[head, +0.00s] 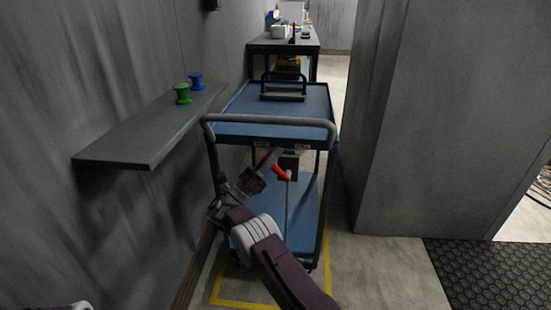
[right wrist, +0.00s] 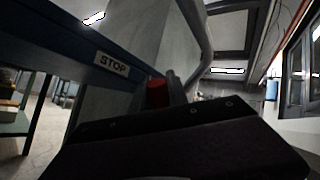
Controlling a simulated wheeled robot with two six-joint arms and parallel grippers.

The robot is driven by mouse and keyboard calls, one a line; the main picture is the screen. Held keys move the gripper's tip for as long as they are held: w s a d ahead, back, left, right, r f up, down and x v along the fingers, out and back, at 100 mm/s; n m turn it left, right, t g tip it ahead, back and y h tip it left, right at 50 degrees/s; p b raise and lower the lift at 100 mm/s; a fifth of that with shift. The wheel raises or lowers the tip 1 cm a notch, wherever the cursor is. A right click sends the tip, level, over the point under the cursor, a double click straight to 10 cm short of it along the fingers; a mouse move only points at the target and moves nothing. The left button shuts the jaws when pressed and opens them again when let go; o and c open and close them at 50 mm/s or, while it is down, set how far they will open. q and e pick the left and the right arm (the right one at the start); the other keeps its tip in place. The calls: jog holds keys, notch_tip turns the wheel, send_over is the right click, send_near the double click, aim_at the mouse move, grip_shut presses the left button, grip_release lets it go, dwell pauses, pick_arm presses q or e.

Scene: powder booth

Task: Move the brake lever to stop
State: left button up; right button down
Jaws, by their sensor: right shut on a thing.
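A blue two-shelf cart (head: 262,128) stands ahead with a grey push handle (head: 270,119) at its near end. The brake lever (head: 281,173) has a red grip and shows below the top shelf, tilted, near a dark bracket. My right gripper (head: 270,164) is shut on the red grip, its fingers partly hiding it. In the right wrist view the red grip (right wrist: 157,92) shows just beyond the dark gripper body. A STOP label (right wrist: 114,64) on the cart's edge is left of the grip there.
A wall shelf (head: 130,132) with a green spool (head: 183,94) and a blue spool (head: 197,81) juts out at left. A large grey panel (head: 440,120) stands close on the right. A bench (head: 285,45) is behind the cart. Yellow floor tape (head: 245,304) surrounds the cart.

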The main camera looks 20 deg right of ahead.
jog(key=shift+f, duration=0.1)
jog(key=c, duration=1.6)
grip_release()
jog(key=shift+s+a, duration=0.1)
jog(key=shift+o, duration=0.2)
jog(key=v, duration=0.9)
jog(key=shift+p, duration=0.4)
